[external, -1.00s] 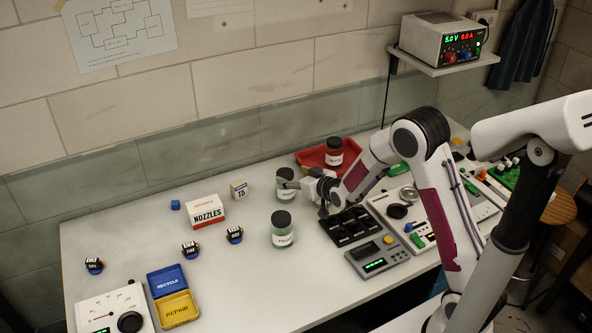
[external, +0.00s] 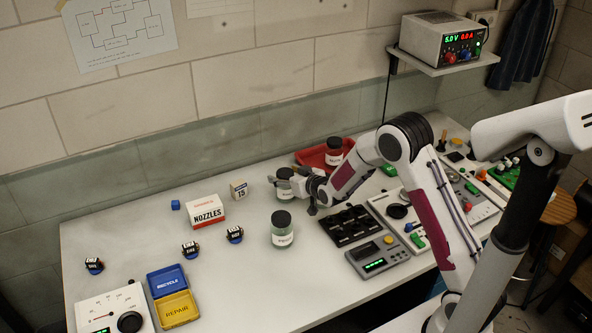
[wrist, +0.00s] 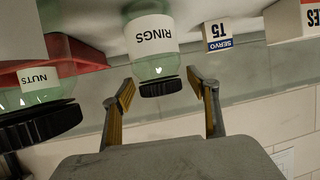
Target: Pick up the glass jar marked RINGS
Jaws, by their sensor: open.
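The glass jar marked RINGS (wrist: 152,40) has green-tinted glass, a white label and a black lid. In the wrist view it is upside down in the picture, between and just beyond my open fingers (wrist: 163,105). In the external view the RINGS jar (external: 284,187) stands near the back of the bench, and my gripper (external: 290,183) is at it from the right, partly covering it.
The NUTS jar (wrist: 40,90) is close on the left in the wrist view, by a red tray (external: 312,158). Another jar (external: 282,232) stands in front of my gripper. The SERVO box (external: 239,189) and NOZZLES box (external: 205,211) are to the left. The bench's front middle is clear.

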